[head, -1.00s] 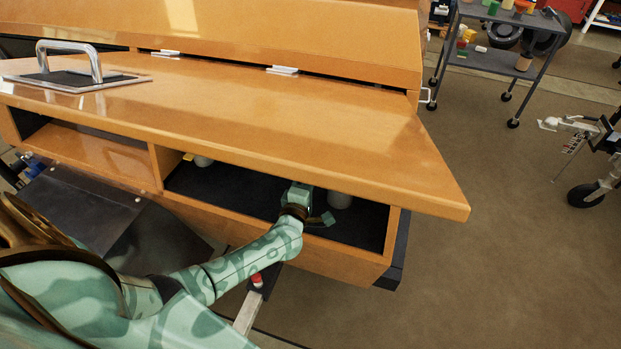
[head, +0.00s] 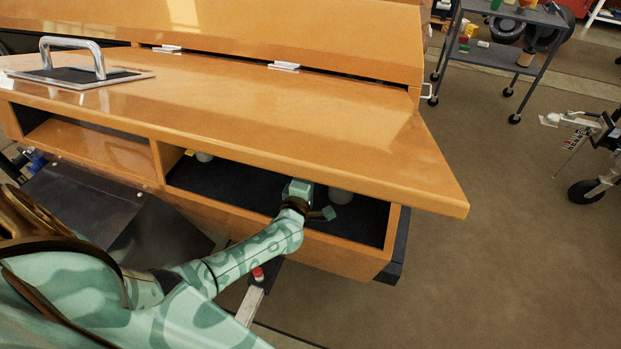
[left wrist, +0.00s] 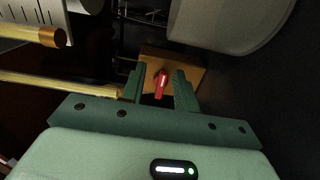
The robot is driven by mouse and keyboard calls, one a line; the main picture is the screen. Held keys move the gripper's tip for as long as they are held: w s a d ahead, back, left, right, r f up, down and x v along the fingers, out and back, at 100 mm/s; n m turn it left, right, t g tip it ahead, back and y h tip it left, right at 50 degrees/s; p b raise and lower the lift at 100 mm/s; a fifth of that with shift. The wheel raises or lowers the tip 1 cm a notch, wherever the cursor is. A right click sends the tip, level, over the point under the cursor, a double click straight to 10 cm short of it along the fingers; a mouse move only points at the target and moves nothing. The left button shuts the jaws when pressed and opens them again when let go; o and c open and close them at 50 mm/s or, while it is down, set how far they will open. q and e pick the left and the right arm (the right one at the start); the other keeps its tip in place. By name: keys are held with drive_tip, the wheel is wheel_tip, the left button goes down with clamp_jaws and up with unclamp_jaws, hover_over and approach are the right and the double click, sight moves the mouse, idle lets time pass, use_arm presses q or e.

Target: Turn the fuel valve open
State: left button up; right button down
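The fuel valve shows in the left wrist view as a short red handle (left wrist: 160,84) on a yellow-brown block (left wrist: 188,72). My left gripper (left wrist: 160,92) is open, with one green finger on each side of the red handle. Gaps show between the handle and the fingers, and I cannot tell how far beyond the tips it lies. In the head view my left gripper (head: 310,203) reaches into the dark compartment (head: 235,192) under the orange top. The valve is hidden in that view. My right gripper is not in view.
The orange top (head: 250,115) overhangs the compartment, whose front lip (head: 330,252) is below my arm. The left wrist view shows a large grey cylinder (left wrist: 225,25) above and a yellow pipe (left wrist: 60,84) at left.

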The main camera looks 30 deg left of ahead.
use_arm(q)
drive_tip(key=s+d+r+p, duration=0.7)
drive_tip(key=s+r+p, duration=0.1)
drive_tip(key=s+r, duration=0.4)
drive_tip(key=shift+r, duration=0.1)
